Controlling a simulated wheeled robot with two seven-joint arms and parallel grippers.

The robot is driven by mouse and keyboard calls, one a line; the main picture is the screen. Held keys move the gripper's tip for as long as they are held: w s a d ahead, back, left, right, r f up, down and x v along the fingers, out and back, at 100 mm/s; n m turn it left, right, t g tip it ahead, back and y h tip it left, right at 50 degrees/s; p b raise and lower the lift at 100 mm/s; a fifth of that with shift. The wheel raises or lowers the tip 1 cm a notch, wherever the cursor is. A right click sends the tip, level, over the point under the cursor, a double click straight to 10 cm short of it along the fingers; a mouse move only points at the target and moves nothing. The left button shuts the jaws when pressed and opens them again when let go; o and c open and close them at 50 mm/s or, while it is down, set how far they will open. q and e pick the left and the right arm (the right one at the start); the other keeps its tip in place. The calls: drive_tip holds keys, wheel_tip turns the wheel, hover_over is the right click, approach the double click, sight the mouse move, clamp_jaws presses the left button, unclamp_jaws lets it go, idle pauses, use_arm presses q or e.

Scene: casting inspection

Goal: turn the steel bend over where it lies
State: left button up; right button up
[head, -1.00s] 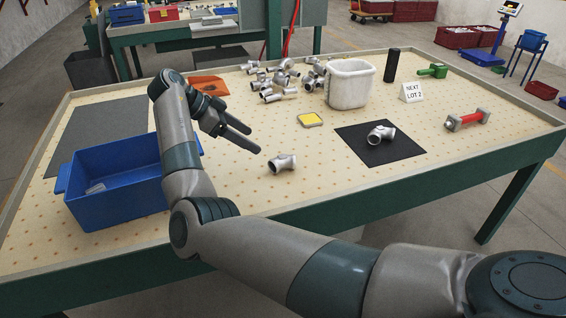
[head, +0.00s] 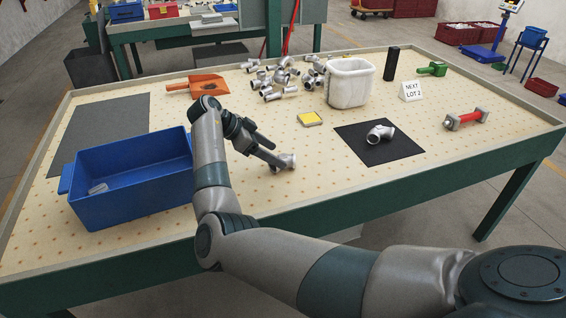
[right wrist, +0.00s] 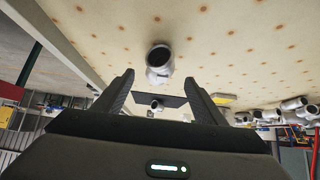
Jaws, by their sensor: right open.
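A steel bend (head: 286,162), a short shiny elbow pipe, lies on the dotted tabletop near the middle front. My right gripper (head: 276,154) is open, with its fingertips close to this bend and partly covering it in the head view. In the right wrist view the bend (right wrist: 159,62) shows between and just beyond the tips of the two open fingers (right wrist: 160,80). I cannot tell whether they touch it. Another steel bend (head: 380,133) lies on a black mat (head: 404,148) to the right. My left gripper is not in view.
A blue bin (head: 125,202) stands left of my right arm. Several pipe fittings (head: 284,78) lie in a pile at the back beside a white bin (head: 349,84). A yellow pad (head: 310,118) and an orange scoop (head: 207,84) lie nearby. Table around the bend is clear.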

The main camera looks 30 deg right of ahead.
sight(281, 157)
drive_tip(key=shift+d, duration=0.1)
drive_tip(key=shift+s+d+f, duration=0.1)
drive_tip(key=shift+d+f, duration=0.05)
drive_tip(key=shift+f, duration=0.05)
drive_tip(key=shift+p+x, duration=0.75)
drive_tip(key=shift+x, duration=1.55)
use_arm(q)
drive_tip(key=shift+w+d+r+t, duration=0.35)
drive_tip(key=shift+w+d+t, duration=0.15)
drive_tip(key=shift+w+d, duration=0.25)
use_arm(e)
drive_tip(key=shift+f, duration=0.1)
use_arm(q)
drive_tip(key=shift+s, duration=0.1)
use_arm(e)
drive_tip(key=c, duration=1.4)
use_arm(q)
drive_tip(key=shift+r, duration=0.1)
